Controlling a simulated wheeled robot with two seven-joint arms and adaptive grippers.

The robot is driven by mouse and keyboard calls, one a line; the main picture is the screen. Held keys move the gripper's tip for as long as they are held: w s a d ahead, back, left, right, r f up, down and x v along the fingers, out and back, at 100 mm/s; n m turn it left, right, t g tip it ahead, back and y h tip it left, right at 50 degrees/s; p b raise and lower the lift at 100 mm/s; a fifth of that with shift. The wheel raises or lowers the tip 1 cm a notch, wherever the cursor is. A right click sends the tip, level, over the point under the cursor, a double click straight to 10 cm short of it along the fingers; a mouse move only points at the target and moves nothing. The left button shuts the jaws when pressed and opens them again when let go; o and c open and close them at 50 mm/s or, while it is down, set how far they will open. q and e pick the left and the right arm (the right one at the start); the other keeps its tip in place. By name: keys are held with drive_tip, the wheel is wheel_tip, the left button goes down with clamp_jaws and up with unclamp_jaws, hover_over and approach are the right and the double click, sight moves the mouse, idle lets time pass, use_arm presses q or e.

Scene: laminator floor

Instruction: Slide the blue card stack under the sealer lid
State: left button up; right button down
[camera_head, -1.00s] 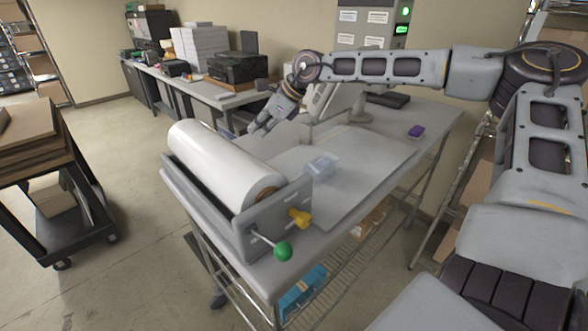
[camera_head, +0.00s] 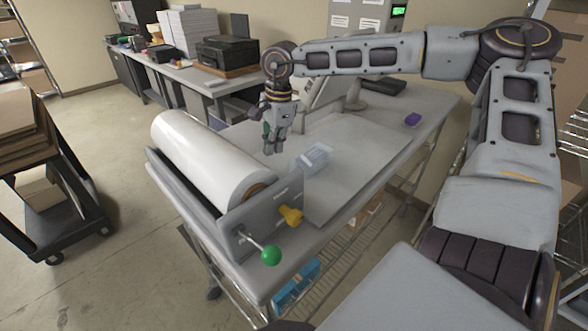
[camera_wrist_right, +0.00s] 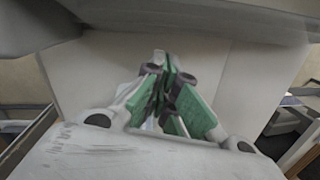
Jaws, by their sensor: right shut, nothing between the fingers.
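The blue card stack (camera_head: 314,157) is a pale blue, see-through-looking block lying flat on the grey plate of the worktable. A pale slanted panel (camera_head: 325,92), which looks like the sealer lid, rises behind my right gripper and is partly hidden by my arm. My right gripper (camera_head: 272,149) is shut and empty, fingers pointing down, to the left of the stack and apart from it. In the right wrist view its green-padded fingers (camera_wrist_right: 168,100) are together; the stack cannot be made out there. My left gripper is not in view.
A large white film roll (camera_head: 208,160) lies along the table's left side, with a yellow knob (camera_head: 290,215) and green ball handle (camera_head: 271,255) at its near end. The grey plate (camera_head: 350,170) is clear right of the stack.

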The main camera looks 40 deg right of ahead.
sight(312, 160)
drive_tip(key=s+d+n, duration=0.1)
drive_tip(key=s+n+g+h, duration=0.1)
drive_tip(key=shift+s+d+f+n, duration=0.1)
drive_tip(key=shift+s+d+n, duration=0.2)
drive_tip(key=shift+d+n, duration=0.1)
drive_tip(key=shift+f, duration=0.1)
drive_tip(key=shift+f+p, duration=0.95)
drive_tip(key=shift+f, duration=3.8)
drive_tip(key=shift+d+f, duration=0.15)
drive_tip(key=shift+w+d+p, duration=0.2)
drive_tip(key=shift+d+p, duration=0.75)
drive_tip(key=shift+d, duration=0.9)
drive_tip(key=shift+d, duration=0.1)
